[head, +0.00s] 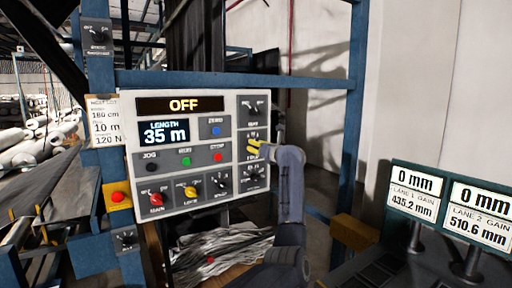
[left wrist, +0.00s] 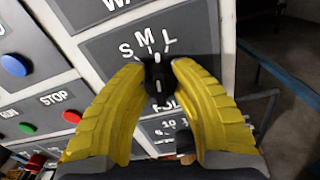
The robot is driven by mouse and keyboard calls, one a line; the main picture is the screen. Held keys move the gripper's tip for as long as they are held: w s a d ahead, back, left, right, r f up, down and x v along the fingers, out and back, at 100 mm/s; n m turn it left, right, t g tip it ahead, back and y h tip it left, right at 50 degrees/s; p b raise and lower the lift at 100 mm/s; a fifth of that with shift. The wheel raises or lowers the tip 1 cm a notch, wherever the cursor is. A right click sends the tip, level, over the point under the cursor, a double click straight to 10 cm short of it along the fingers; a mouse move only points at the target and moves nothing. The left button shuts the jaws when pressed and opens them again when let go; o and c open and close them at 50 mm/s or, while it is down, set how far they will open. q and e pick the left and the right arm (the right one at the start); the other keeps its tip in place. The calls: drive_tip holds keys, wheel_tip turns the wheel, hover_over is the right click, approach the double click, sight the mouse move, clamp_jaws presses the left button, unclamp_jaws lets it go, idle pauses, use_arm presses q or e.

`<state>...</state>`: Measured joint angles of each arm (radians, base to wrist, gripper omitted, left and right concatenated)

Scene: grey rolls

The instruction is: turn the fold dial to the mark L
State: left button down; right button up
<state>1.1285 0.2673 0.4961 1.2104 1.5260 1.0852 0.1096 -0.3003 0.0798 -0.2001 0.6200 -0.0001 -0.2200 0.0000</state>
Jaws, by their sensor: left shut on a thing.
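The fold dial (left wrist: 158,76) is a small black knob on a grey plate, with the letters S, M and L in an arc above it in the left wrist view. The L (left wrist: 170,40) is the rightmost letter. A white line on the knob points up toward the M and L side; I cannot tell exactly which mark it meets. My left gripper (left wrist: 158,72) has its yellow fingers shut on the knob, one on each side. In the head view the left gripper (head: 257,148) is at the panel's right column and hides most of the dial. My right gripper is not in view.
The control panel (head: 180,105) shows OFF and LENGTH 35 m. Other dials sit above and below the fold dial. Coloured buttons, including a red STOP button (left wrist: 71,117), lie to its left. Two gain displays (head: 412,190) stand at the right.

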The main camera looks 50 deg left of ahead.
use_arm(q)
drive_tip(key=shift+r+m, duration=0.15)
drive_tip(key=shift+m, duration=1.75)
drive_tip(key=c, duration=1)
unclamp_jaws()
drive_tip(key=shift+w, duration=0.1)
drive_tip(key=shift+o, duration=0.2)
drive_tip(key=shift+d, duration=0.15)
drive_tip(key=s+d, duration=0.2)
drive_tip(key=d, duration=0.9)
drive_tip(key=shift+d, duration=0.3)
